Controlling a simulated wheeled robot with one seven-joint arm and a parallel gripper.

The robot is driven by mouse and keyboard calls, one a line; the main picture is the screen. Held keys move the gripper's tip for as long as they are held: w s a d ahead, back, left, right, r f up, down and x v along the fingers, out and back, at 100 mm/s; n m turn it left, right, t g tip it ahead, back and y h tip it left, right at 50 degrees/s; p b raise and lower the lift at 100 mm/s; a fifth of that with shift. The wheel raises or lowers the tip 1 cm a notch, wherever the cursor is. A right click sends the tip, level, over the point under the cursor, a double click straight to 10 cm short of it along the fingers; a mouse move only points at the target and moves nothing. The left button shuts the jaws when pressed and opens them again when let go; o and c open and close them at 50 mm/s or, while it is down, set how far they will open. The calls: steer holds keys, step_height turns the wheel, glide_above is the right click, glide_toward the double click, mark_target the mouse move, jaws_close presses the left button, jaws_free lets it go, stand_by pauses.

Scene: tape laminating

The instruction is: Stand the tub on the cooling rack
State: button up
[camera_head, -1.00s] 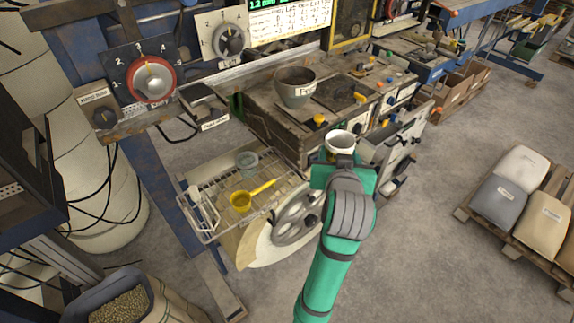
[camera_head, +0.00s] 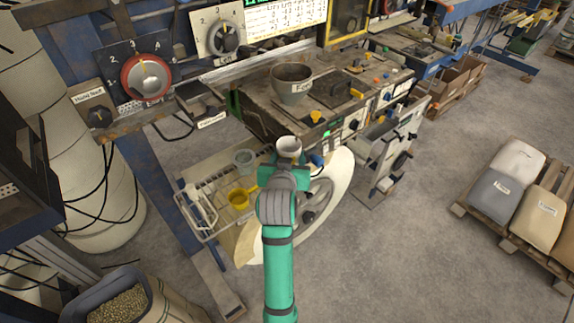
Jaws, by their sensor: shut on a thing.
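My gripper (camera_head: 287,160) is at the end of the green arm, in the middle of the head view. It is shut on a small white tub (camera_head: 289,147), which is upright with its open top showing. My gripper hides the tub's lower part. The wire cooling rack (camera_head: 190,188) is to the left of my gripper. A grey-green cup (camera_head: 243,158) and a yellow ladle (camera_head: 238,198) are on the rack. The tub is to the right of the rack's right end in the picture, and my gripper and arm cover part of that end.
A large grey pot (camera_head: 292,86) stands on the worn bench behind. A big handwheel (camera_head: 318,200) and a pale curved disc (camera_head: 343,178) are under and right of my arm. Dials (camera_head: 146,78) are at the upper left. The left part of the rack has bare wire.

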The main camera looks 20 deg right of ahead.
steer(key=shift+w+a+f, duration=0.15)
steer(key=shift+f, duration=0.85)
steer(key=shift+w+a+f, duration=0.1)
steer(key=shift+f, duration=0.85)
steer(key=o, duration=1.1)
steer(key=shift+f, duration=0.15)
steer(key=shift+s+a+r, duration=0.1)
steer(key=shift+s+r, duration=0.1)
steer(key=shift+r, duration=0.05)
steer(key=v, duration=1.1)
steer(key=shift+s+r, duration=0.2)
steer(key=shift+a, duration=0.1)
